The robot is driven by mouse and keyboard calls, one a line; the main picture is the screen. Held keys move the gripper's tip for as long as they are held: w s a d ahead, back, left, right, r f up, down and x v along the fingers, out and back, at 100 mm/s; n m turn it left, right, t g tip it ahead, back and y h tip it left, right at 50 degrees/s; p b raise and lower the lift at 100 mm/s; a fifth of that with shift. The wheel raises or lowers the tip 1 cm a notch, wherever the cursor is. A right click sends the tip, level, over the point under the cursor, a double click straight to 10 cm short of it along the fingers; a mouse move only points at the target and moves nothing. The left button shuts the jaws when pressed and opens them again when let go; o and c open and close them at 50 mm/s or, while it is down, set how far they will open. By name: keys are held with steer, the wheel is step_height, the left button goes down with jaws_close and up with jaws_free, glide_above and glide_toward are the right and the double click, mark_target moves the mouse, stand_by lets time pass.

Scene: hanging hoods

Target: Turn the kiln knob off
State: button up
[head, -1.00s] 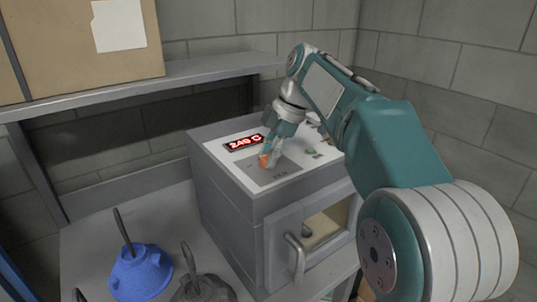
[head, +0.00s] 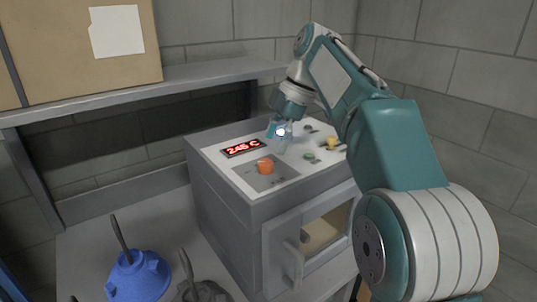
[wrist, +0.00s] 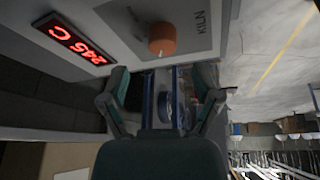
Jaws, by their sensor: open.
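The orange kiln knob (head: 265,166) sits on a grey plate on the white panel on top of the kiln (head: 225,190). In the wrist view the knob (wrist: 162,39) is beyond my fingertips, next to the word KILN. A red display (head: 243,147) reads 245 C; it also shows in the wrist view (wrist: 72,38). My gripper (head: 282,135) is raised above the panel, behind and to the right of the knob, and not touching it. In the wrist view my gripper (wrist: 160,82) is open, with nothing between its fingers.
A green button (head: 309,156) and a yellow knob (head: 331,142) are on the panel's right. The kiln door (head: 280,245) with its handle is at the front. A blue hood (head: 138,277) and a dark one (head: 203,291) are at lower left. A shelf holds a cardboard box (head: 75,45).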

steer(key=shift+v, duration=1.1)
steer(key=shift+r, duration=0.1)
steer(key=s+d+m, duration=0.1)
steer(key=m, duration=0.1)
steer(key=s+d+m+t, duration=0.1)
steer(key=s+m, duration=0.1)
steer(key=s+m+h, duration=0.1)
steer(key=s+m, duration=0.1)
steer(key=shift+s+d+f+t, duration=0.25)
steer(key=shift+d+f+t, duration=0.05)
steer(key=shift+d+t, duration=0.1)
steer(key=s+d+f+m+t+h, duration=0.1)
steer(key=s+d+f+m+t, duration=0.1)
steer(key=s+d+f+m, duration=0.2)
steer(key=s+d+f+m+t+h, duration=0.2)
steer(key=s+d+f+m, duration=0.2)
steer(key=s+f+m, duration=0.7)
steer(key=s+f, duration=0.3)
steer(key=s, duration=0.2)
steer(key=shift+s+d+f+t+h, duration=0.2)
steer(key=shift+s+d+t+h, duration=0.1)
steer(key=shift+s, duration=0.05)
